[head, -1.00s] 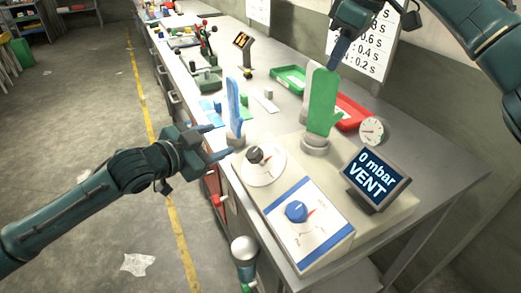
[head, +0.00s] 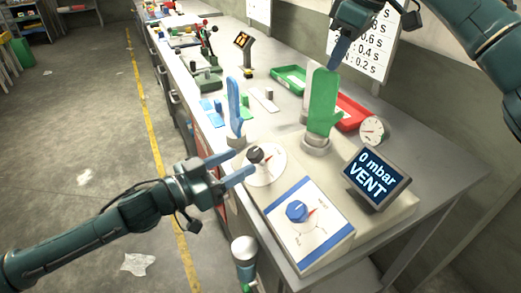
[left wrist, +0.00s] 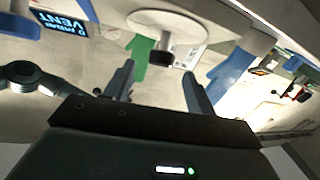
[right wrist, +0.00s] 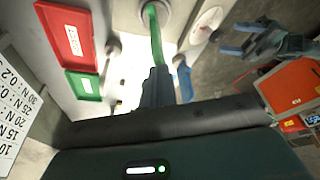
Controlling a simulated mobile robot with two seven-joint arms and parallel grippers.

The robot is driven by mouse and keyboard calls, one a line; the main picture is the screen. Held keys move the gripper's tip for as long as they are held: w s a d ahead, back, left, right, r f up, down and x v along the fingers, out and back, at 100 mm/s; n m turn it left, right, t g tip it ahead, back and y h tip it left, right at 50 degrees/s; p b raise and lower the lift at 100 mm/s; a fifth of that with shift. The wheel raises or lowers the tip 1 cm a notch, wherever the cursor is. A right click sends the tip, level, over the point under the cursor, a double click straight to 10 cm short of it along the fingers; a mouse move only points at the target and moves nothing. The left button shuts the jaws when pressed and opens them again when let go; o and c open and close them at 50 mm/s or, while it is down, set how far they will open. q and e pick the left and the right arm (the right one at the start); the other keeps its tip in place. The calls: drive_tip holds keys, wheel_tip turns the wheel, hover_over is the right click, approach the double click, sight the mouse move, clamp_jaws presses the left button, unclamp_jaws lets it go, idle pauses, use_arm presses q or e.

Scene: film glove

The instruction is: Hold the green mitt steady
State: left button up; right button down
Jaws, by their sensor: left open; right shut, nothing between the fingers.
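The green mitt (head: 323,103) stands upright on a round grey mount (head: 316,143) on the bench; it also shows in the left wrist view (left wrist: 143,52) and edge-on in the right wrist view (right wrist: 154,35). My right gripper (head: 333,62) is shut and empty, its fingertips at the top of the mitt; I cannot tell whether they touch it. My left gripper (head: 242,165) is open and empty at the bench's near edge, beside the black knob (head: 255,154) on its white dial. A blue mitt (head: 234,106) stands upright behind the left gripper.
A white box with a blue knob (head: 297,211) and a display reading "0 mbar VENT" (head: 376,178) stand at the front of the bench. A red tray (head: 353,113), a green tray (head: 287,78) and a round gauge (head: 371,130) lie behind. Floor at left is open.

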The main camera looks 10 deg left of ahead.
sight(261, 151)
use_arm(q)
drive_tip(key=x, duration=0.7)
drive_tip(key=shift+d, duration=0.15)
drive_tip(key=shift+c, duration=0.3)
drive_tip(key=c, duration=0.9)
